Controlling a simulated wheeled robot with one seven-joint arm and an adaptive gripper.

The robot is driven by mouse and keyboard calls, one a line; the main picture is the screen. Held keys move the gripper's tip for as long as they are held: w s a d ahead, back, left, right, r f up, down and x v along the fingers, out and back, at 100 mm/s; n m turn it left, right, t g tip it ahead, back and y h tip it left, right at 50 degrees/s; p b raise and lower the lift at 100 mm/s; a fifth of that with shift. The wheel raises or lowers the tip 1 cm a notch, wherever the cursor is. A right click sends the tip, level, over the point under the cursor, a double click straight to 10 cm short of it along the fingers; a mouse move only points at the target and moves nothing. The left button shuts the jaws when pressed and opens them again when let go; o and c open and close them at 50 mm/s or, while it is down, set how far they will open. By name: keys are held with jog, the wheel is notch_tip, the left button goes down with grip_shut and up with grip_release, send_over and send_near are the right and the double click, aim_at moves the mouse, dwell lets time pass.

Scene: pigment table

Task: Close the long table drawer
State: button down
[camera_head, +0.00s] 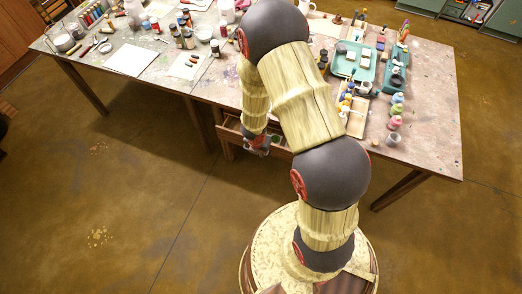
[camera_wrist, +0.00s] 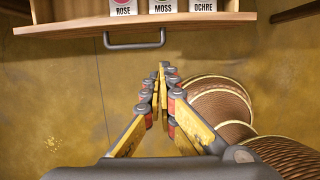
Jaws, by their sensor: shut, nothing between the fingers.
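The wooden table drawer (camera_head: 229,132) stands pulled out below the table's front edge in the head view, partly hidden by my arm. In the wrist view, its pale wooden front (camera_wrist: 215,20) crosses the top, with a dark bar handle (camera_wrist: 134,42). Labelled containers reading ROSE (camera_wrist: 123,8), MOSS (camera_wrist: 160,6) and OCHRE (camera_wrist: 203,5) are inside it. My gripper (camera_wrist: 163,67) is shut and empty, its fingertips just below the handle's right end in the picture. I cannot tell how far apart they are in depth. My gripper also shows beside the drawer front in the head view (camera_head: 259,150).
The paint-stained table (camera_head: 430,110) holds jars, a white sheet (camera_head: 130,58), a teal tray (camera_head: 354,62) and several small pots at its right side. Table legs (camera_head: 399,189) stand at the corners. The brown floor (camera_head: 130,200) left of my base is clear.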

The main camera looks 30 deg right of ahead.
jog(key=shift+w+d+f+b, duration=0.35)
jog(key=shift+w+d+f, duration=0.35)
jog(key=shift+f, duration=0.45)
jog(key=shift+w+d+f+b, duration=0.4)
jog(key=shift+d+f, duration=0.45)
jog(key=shift+f, duration=0.3)
jog(key=shift+w+d+f+b, duration=0.3)
jog(key=shift+w+d+f, duration=0.4)
jog(key=shift+f, duration=0.45)
jog(key=shift+d, duration=0.1)
jog(key=w+d+p, duration=0.1)
jog(key=d, duration=0.1)
jog(key=w+d+p, duration=0.4)
jog(key=shift+w+d, duration=0.1)
jog(key=shift+d, duration=0.2)
